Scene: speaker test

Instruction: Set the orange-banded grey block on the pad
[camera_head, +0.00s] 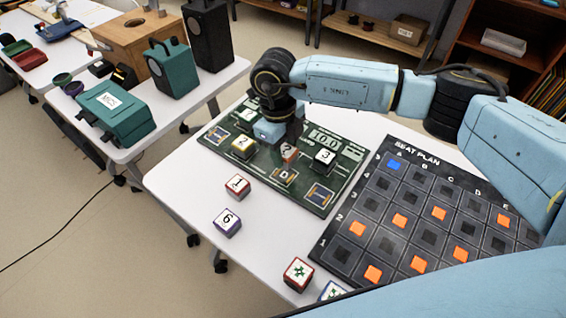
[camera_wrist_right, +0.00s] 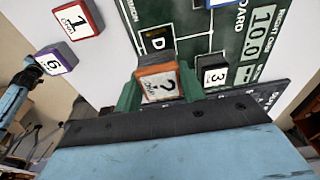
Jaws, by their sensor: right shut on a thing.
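The orange-banded grey block (camera_head: 289,152), with a white "?" label on top, is held by my right gripper (camera_head: 293,134). In the right wrist view the block (camera_wrist_right: 159,82) sits between the green fingers of that gripper (camera_wrist_right: 158,92). A dark pad marked "D" (camera_head: 284,176) lies on the green board (camera_head: 339,191), just in front of the block in the head view. The pad (camera_wrist_right: 157,40) also shows beyond the block in the wrist view. I cannot tell whether the block touches the board.
On the board stand a "3" block (camera_head: 325,157) and a yellow-banded "2" block (camera_head: 243,147). A red "1" block (camera_head: 237,185) and a purple "6" block (camera_head: 227,221) lie on the white table left of it. A black seat-plan panel (camera_head: 418,160) lies to the right.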

